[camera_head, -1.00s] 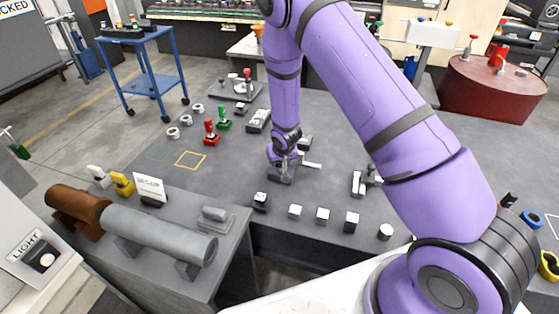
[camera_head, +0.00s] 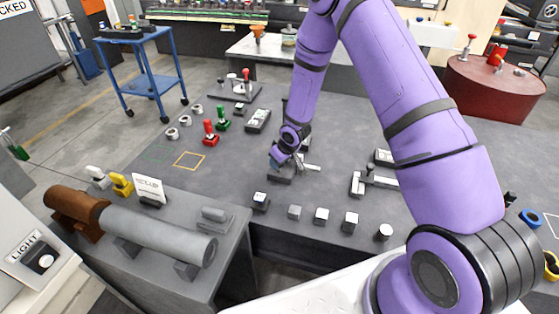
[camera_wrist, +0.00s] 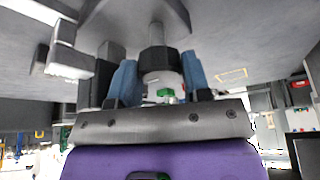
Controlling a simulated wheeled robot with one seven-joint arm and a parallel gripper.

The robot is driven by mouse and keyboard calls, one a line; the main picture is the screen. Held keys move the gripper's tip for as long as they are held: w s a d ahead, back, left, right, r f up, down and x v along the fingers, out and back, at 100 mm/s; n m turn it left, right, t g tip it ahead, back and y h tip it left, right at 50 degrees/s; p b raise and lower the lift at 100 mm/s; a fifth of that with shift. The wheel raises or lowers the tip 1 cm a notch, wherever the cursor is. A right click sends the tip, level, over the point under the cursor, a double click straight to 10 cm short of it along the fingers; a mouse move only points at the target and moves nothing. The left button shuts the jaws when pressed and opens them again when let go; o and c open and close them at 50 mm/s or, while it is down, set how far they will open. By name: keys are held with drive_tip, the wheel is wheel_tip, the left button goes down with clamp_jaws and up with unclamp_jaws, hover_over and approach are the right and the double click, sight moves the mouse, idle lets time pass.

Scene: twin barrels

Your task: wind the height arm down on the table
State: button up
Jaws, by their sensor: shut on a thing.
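A small dark fixture with a grey base (camera_head: 281,173) stands near the front middle of the dark table (camera_head: 235,165). A pale bar (camera_head: 309,167) sticks out to its right. My gripper (camera_head: 279,158) is down at this fixture, tilted, and hides much of it. In the wrist view, the blue fingers of my gripper (camera_wrist: 160,82) are shut on a dark round knob (camera_wrist: 158,60) on a short grey post. A pale-ended bar (camera_wrist: 70,62) shows left of the knob there. I cannot tell for certain which part is the height arm.
Several small blocks (camera_head: 321,216) line the table's front edge. Another fixture (camera_head: 358,183) stands to the right. Red (camera_head: 209,133) and green (camera_head: 223,119) handled pieces stand to the left. A grey cylinder (camera_head: 165,236) lies on the front-left bench.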

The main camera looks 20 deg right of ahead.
drive_tip(key=o, duration=0.9)
drive_tip(key=shift+o, duration=0.2)
